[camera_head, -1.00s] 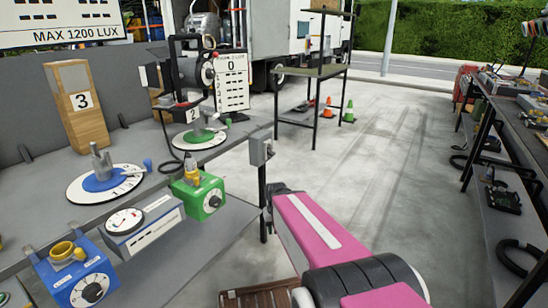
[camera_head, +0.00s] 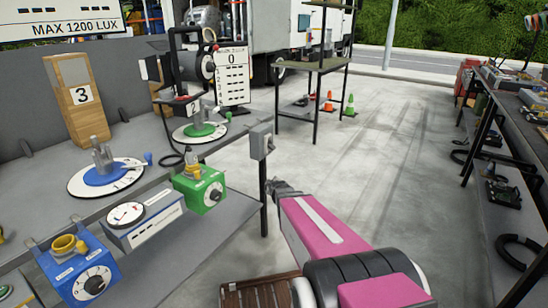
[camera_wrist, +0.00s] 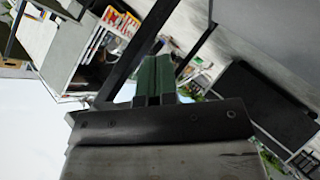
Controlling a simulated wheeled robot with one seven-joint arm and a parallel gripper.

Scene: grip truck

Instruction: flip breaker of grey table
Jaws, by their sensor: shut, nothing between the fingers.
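The grey table (camera_head: 165,264) stands on the left. A small grey breaker box (camera_head: 261,141) is mounted on a post at its right corner, with a small lever on its right side. My gripper (camera_head: 272,186), at the end of my pink arm, is just below and slightly right of the box in the picture, apart from it. In the wrist view the green fingers (camera_wrist: 154,76) are together and empty. The breaker cannot be made out for sure in the wrist view.
Dials and a wooden block (camera_head: 80,98) stand behind. Open concrete floor (camera_head: 370,160) lies to the right, before another bench (camera_head: 495,130).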

